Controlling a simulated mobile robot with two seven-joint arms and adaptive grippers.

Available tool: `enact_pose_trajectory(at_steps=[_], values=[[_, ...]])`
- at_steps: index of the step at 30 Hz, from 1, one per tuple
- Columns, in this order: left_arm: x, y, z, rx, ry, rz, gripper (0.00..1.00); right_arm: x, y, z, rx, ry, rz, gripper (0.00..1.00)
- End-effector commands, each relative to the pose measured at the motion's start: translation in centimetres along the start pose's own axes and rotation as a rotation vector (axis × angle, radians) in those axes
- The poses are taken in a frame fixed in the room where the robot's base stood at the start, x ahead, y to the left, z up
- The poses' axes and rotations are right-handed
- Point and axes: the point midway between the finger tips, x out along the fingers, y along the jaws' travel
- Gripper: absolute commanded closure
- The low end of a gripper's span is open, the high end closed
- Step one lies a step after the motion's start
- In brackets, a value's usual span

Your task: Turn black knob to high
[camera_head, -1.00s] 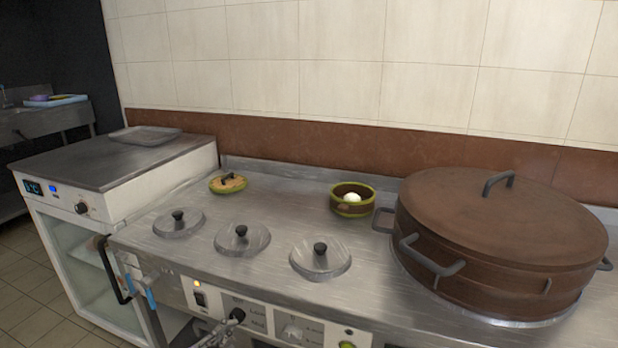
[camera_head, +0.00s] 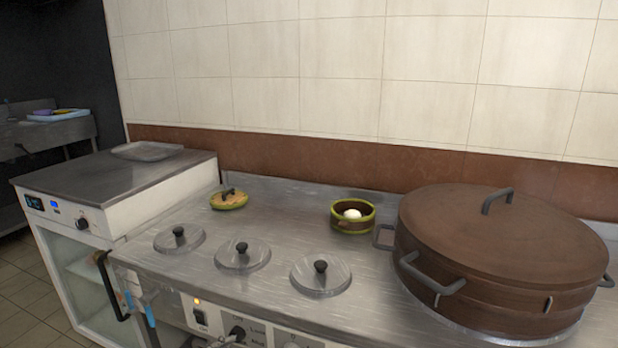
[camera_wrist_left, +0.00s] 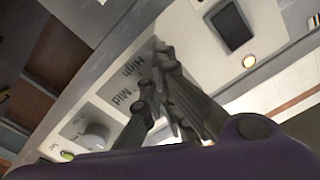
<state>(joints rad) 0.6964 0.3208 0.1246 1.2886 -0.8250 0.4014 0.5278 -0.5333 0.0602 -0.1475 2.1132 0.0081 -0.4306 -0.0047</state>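The black knob (camera_head: 237,334) is on the stove's front panel, at the bottom edge of the head view, beside printed setting labels. My left gripper (camera_head: 222,342) is at the knob's lower left, mostly cut off by the frame edge. In the left wrist view, the dark fingers of my left gripper (camera_wrist_left: 163,65) come close together over the panel, next to the "High" and "Mid" labels. The knob is largely hidden there, and I cannot tell whether the fingers grip it or only touch it. My right gripper is not in view.
A pale knob (camera_wrist_left: 95,137) is along the panel. Lidded burners, a small bowl (camera_head: 352,216) and a large brown pot (camera_head: 500,250) stand on the counter above.

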Motion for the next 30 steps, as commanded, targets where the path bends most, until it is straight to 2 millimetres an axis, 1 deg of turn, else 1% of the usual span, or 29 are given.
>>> enact_pose_trajectory(at_steps=[4, 6, 13, 18, 21, 24, 30], values=[[0.0, -0.2, 0.4, 0.0, 0.0, 0.0, 1.0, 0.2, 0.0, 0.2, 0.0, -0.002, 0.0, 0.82], [-0.4, -0.2, 0.5, -0.001, -0.002, 0.0, 1.0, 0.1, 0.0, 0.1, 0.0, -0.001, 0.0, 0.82], [-3.1, -0.3, 0.4, 0.001, -0.004, -0.001, 1.0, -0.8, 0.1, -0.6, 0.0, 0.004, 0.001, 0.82], [-5.1, -0.2, 0.5, 0.001, -0.005, 0.0, 1.0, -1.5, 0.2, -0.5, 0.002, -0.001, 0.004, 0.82], [-5.8, -0.2, 0.5, 0.001, -0.004, 0.0, 1.0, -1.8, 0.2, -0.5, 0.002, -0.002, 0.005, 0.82], [-6.1, -0.2, 0.5, 0.0, -0.004, 0.0, 1.0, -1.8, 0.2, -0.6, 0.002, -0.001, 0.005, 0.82], [-6.1, -0.2, 0.6, 0.0, -0.005, 0.0, 1.0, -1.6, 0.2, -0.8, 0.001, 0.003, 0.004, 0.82]])
